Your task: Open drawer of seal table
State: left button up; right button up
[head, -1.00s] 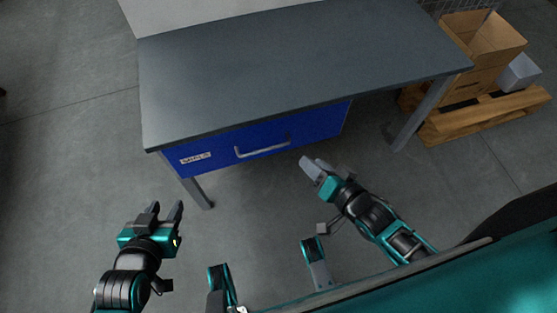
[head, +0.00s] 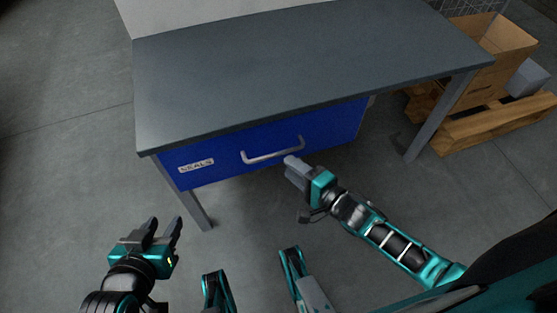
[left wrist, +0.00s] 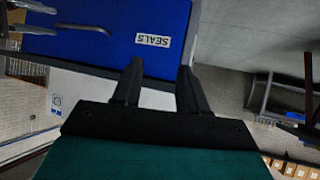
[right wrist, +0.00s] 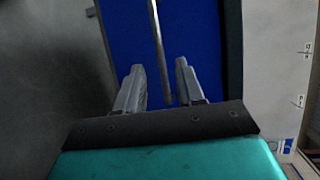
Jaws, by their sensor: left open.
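The blue drawer (head: 225,165) under the grey-topped seal table (head: 300,65) is shut. Its front has a white "SEALS" label (head: 196,166) and a metal handle (head: 273,155). My right gripper (head: 291,163) is by the handle's right end. In the right wrist view its fingers (right wrist: 160,70) are apart and the handle bar (right wrist: 157,40) shows lengthwise between them; whether it touches is unclear. My left gripper (head: 165,225) is open and empty, low and left of the table's front leg. The left wrist view shows the drawer front (left wrist: 110,15) and label (left wrist: 152,40).
Table legs stand at the front left (head: 190,200) and right (head: 437,118). A cardboard box (head: 487,65) and a grey box sit on a wooden pallet (head: 480,125) to the right. The floor (head: 70,170) left of the table is clear.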

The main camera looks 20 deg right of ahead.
jog(key=b+x, duration=0.1)
jog(key=x, duration=0.5)
jog(key=shift+b, duration=0.4)
jog(key=shift+c, duration=0.2)
grip_shut()
